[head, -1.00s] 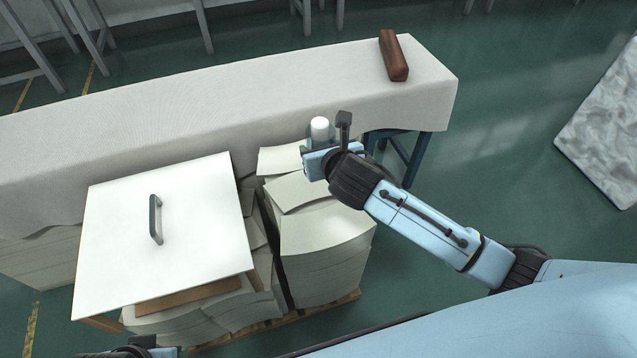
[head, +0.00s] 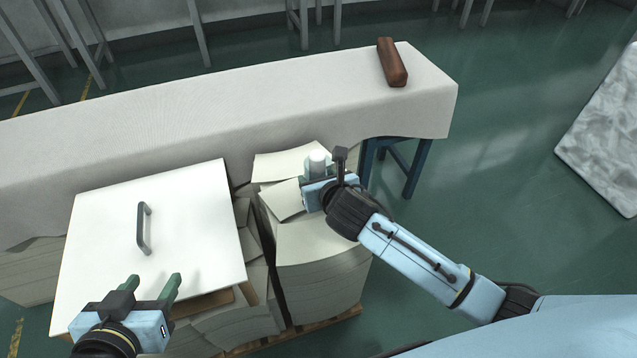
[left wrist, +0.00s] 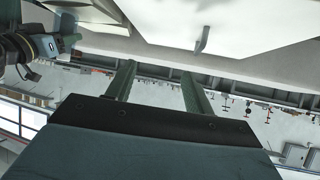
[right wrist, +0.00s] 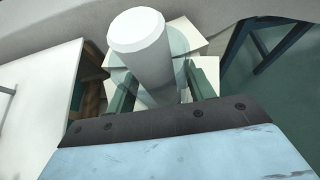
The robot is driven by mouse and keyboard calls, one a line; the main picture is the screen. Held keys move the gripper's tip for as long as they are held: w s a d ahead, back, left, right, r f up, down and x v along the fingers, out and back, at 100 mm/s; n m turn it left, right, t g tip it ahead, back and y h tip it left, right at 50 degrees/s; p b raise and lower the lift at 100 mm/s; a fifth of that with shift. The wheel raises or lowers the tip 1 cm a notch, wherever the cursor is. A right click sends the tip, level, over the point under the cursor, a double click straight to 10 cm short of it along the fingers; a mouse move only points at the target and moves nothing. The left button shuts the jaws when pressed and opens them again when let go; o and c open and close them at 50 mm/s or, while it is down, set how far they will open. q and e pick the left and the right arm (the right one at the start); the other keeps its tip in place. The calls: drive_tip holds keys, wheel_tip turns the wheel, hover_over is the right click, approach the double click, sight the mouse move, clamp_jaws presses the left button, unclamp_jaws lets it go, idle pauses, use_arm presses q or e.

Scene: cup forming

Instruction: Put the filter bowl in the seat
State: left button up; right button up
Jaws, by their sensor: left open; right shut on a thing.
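My right gripper (right wrist: 150,90) is shut on the filter bowl, a clear cup around a white cylinder (right wrist: 143,45). The bowl also shows in the head view (head: 317,160), roughly upright above the paper stacks. My fingers hide part of its sides. My left gripper (head: 154,281) is open and empty at the lower left of the head view, over the white panel; its two green fingers also show in the left wrist view (left wrist: 158,82). I cannot make out the seat in any view.
A white panel (head: 105,225) with a grey handle (head: 144,228) lies at the left on the stacks. Stacked paper sheets (head: 315,265) stand beside it. A cloth-covered table (head: 220,110) runs behind, with a brown block (head: 392,63).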

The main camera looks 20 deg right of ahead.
drive_tip(key=shift+f, duration=0.35)
use_arm(q)
drive_tip(key=shift+w+d+r+t+h, duration=0.15)
drive_tip(key=shift+w+r+t, duration=0.15)
drive_tip(key=shift+r, duration=0.15)
drive_tip(key=shift+w+d+r+t+h, duration=0.15)
drive_tip(key=shift+w+r+t, duration=0.15)
drive_tip(key=shift+r, duration=0.15)
use_arm(e)
drive_tip(key=shift+f, duration=0.15)
drive_tip(key=o, duration=1)
use_arm(q)
drive_tip(key=shift+s+f, duration=0.1)
